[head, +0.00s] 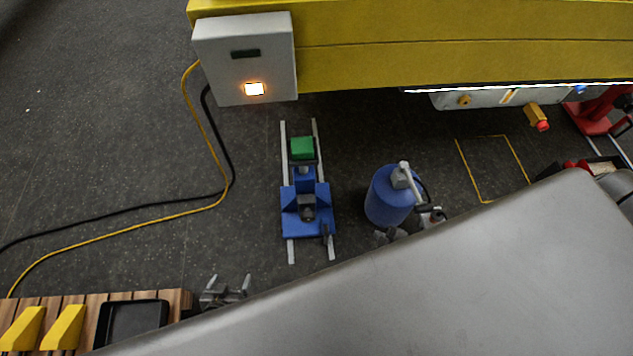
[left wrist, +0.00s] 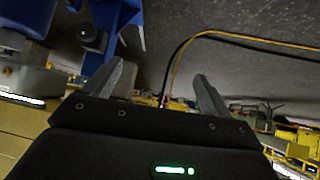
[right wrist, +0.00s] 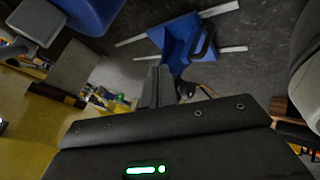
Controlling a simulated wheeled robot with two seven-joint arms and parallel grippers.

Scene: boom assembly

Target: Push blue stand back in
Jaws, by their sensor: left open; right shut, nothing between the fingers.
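The blue stand (head: 307,212) sits on two pale parallel rails on the floor, at the centre of the head view. A green block (head: 302,148) is at its far end, and a dark handle (head: 327,236) is at its near right corner. The stand also shows in the left wrist view (left wrist: 118,22) and the right wrist view (right wrist: 183,38). My left gripper (head: 228,290) is open and empty, nearer and to the left of the stand, apart from it. My right gripper (right wrist: 160,70) is shut and empty; its fingers point toward the stand's handle side.
A blue cylinder (head: 388,197) with a grey top stands right of the stand. A yellow beam (head: 420,45) with a white box (head: 246,60) spans the back. Cables lie on the floor to the left. A slatted wooden surface (head: 180,299) holds a black tray (head: 132,325).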

